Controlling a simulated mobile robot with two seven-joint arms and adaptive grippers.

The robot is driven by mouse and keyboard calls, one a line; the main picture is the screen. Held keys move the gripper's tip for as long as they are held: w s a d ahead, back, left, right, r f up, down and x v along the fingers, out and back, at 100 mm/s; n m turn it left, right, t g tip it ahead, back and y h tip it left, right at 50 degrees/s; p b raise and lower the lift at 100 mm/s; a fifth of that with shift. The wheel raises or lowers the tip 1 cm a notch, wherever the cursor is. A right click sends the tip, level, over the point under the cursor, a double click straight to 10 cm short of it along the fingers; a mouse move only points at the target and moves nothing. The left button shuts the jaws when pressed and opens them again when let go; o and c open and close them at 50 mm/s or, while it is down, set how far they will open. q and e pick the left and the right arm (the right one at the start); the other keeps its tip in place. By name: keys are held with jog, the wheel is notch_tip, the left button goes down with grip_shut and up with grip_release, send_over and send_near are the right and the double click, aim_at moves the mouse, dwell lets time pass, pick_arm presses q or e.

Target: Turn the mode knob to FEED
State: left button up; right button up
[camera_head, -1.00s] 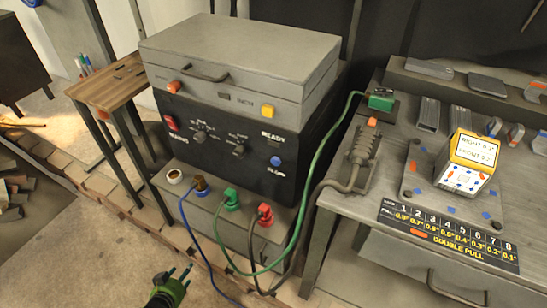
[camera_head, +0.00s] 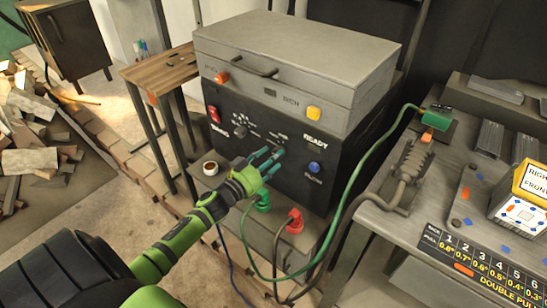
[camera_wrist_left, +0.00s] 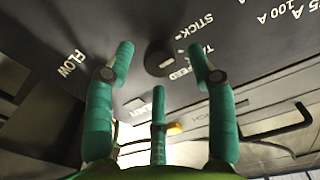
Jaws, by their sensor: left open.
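The mode knob (camera_wrist_left: 158,57) is a dark round knob on the black front panel (camera_wrist_left: 240,75). In the left wrist view it sits between my fingertips, with the labels STICK, FEED and another partly covered one beside it. Its pointer direction is too dark to tell. My left gripper (camera_head: 270,162) has green fingers, spread open around the knob's position in front of the panel. It also shows in the left wrist view (camera_wrist_left: 160,62). I cannot tell whether the fingers touch the knob. In the head view the fingers largely hide the knob. My right gripper is not in view.
A second knob (camera_head: 240,131), a red switch (camera_head: 214,115) and a blue button (camera_head: 314,167) are on the same panel. Green (camera_head: 262,200) and red (camera_head: 295,222) plugs with cables stand below. A workbench (camera_head: 445,195) is at right, a small wooden table (camera_head: 160,70) at left.

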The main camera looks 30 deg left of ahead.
pick_arm(q)
jog(key=shift+w, duration=0.45)
grip_shut()
jog(key=shift+m, duration=0.3)
jog(key=shift+m+y+b, duration=0.3)
jog(key=shift+m+b, duration=0.15)
jog(key=shift+m, duration=8.05)
jog(key=shift+r, duration=0.15)
